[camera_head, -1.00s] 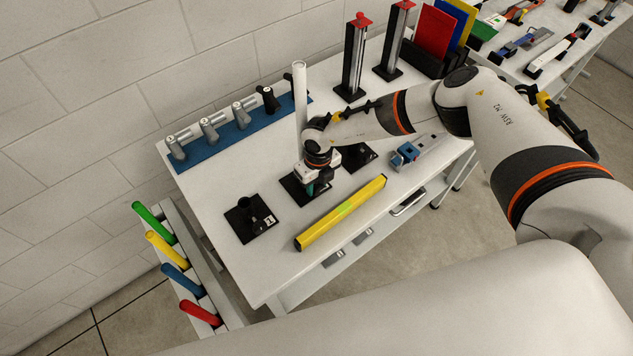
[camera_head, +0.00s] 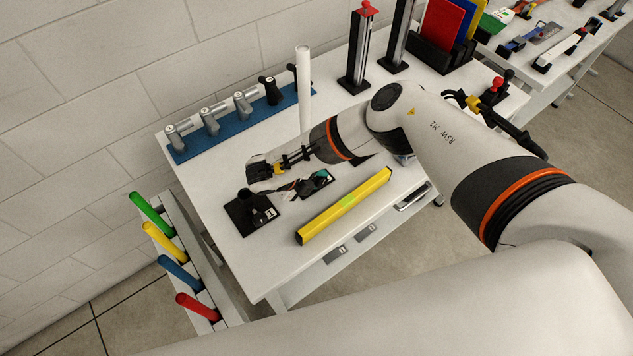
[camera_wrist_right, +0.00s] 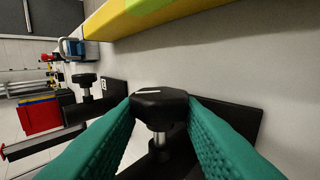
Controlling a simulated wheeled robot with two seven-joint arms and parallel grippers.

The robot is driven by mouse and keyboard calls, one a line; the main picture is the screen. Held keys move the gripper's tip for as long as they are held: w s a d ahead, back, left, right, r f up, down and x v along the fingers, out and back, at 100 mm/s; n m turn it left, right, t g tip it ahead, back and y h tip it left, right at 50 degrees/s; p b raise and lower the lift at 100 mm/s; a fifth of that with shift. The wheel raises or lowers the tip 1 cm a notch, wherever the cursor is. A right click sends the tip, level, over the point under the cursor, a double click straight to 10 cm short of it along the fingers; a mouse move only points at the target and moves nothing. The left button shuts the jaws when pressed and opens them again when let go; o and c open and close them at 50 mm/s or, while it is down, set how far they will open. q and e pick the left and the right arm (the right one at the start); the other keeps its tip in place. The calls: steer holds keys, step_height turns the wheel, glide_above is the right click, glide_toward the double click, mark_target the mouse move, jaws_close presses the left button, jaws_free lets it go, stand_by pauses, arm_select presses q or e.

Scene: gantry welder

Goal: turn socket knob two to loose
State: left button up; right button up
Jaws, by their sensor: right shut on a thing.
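Socket knob two (camera_wrist_right: 158,98) is a black faceted knob with a white line on top, on a metal stem. My right gripper (camera_wrist_right: 158,108) is shut on it, with a teal finger at each side. In the head view my right gripper (camera_head: 321,176) reaches in from the left at the middle black socket base (camera_head: 318,189); my forearm and wrist hide much of it. A tall white tube (camera_head: 303,80) stands upright behind my wrist, and its foot is hidden. My left gripper is not in view.
Another black socket base (camera_head: 238,222) sits left of the gripper. A yellow beam (camera_head: 345,207) lies in front. A blue rack (camera_head: 225,130) with several handles runs along the back. Another black knob (camera_wrist_right: 85,79) shows beyond mine.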

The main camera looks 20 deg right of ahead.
mark_target(315, 180)
steer(key=h+b, duration=0.2)
steer(key=b, duration=0.1)
steer(key=f+t+h+b, duration=0.1)
steer(key=shift+a, duration=0.25)
steer(key=shift+r+t+h+b, duration=0.25)
steer(key=shift+h+b, duration=0.65)
steer(key=shift+b, duration=0.45)
steer(key=o, duration=1)
steer(key=shift+c, duration=0.2)
step_height(315, 180, up, 9)
steer(key=shift+r+b, duration=0.1)
steer(key=shift+b, duration=0.55)
steer(key=shift+d+r, duration=0.2)
steer(key=shift+r, duration=0.05)
steer(key=shift+a+r, duration=0.1)
